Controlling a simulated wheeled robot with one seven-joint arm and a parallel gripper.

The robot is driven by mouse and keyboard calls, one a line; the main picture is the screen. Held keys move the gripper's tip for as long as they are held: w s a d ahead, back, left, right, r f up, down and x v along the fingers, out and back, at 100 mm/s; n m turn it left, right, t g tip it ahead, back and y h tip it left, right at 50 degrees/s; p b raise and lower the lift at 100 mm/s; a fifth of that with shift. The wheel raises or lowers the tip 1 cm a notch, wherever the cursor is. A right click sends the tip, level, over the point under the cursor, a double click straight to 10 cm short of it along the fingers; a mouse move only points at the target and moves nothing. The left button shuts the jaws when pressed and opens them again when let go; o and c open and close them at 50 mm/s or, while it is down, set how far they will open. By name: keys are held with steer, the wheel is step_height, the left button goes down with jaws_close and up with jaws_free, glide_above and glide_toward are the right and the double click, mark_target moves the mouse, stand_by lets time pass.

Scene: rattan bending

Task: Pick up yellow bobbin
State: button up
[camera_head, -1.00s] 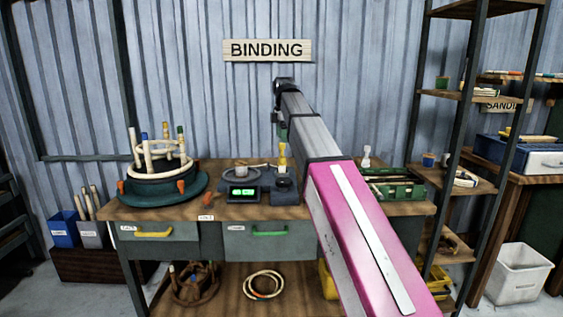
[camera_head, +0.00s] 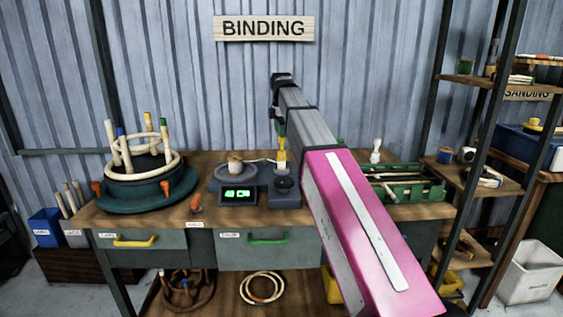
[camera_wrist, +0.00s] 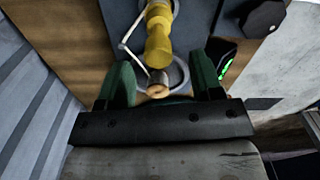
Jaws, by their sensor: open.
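A wooden spool (camera_head: 235,163) sits on the scale (camera_head: 238,194), with a pale strand running from it. A ring jig (camera_head: 146,180) stands left on the bench (camera_head: 215,240).

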mark_target(281, 143)
steer(key=shift+a+f, duration=0.15)
steer(key=shift+f, duration=2.8)
jaws_close()
